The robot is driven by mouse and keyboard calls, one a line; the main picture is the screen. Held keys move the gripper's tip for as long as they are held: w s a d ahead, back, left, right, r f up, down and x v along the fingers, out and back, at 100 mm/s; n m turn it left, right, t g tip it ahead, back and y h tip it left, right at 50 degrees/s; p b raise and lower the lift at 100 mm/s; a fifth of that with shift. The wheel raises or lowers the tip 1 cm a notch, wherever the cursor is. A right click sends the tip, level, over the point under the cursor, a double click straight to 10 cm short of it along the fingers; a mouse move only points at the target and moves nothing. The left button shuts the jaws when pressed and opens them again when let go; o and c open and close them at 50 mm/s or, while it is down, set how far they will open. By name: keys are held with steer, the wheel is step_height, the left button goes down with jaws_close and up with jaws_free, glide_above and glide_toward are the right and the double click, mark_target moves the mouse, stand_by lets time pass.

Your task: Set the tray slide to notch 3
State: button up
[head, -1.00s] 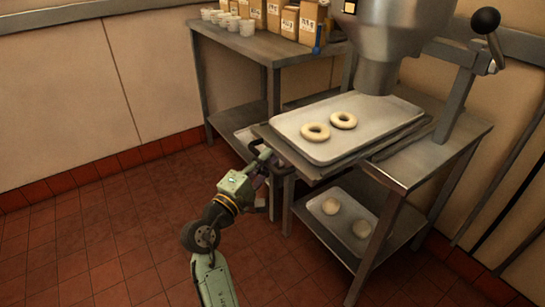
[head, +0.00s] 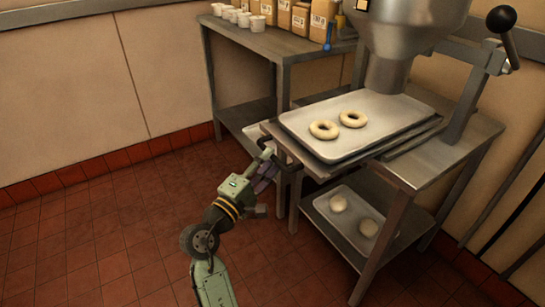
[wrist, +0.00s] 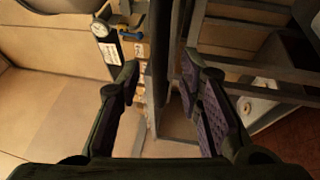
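The tray slide is a flat metal carriage under the hopper, and its edge (head: 300,165) juts out at the left of the machine stand. A pale metal tray (head: 385,112) with two dough rings (head: 338,124) lies on it. A dark handle (head: 294,158) is at the slide's left front end. My gripper (head: 270,166) is beside this handle, on its left. In the wrist view my gripper (wrist: 161,72) has its fingers apart, with a dark upright bar between or beyond them. I cannot tell whether it touches. No notch marks are readable.
A metal hopper (head: 402,45) hangs over the tray, with a black-knobbed lever (head: 501,20) at right. A lower shelf holds another tray (head: 345,240) with dough. A side table (head: 265,42) with cups and bags stands behind. The red tiled floor (head: 110,235) is clear at left.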

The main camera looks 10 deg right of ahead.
steer(key=v, duration=0.9)
steer(key=shift+a, duration=0.15)
steer(key=shift+s, duration=0.1)
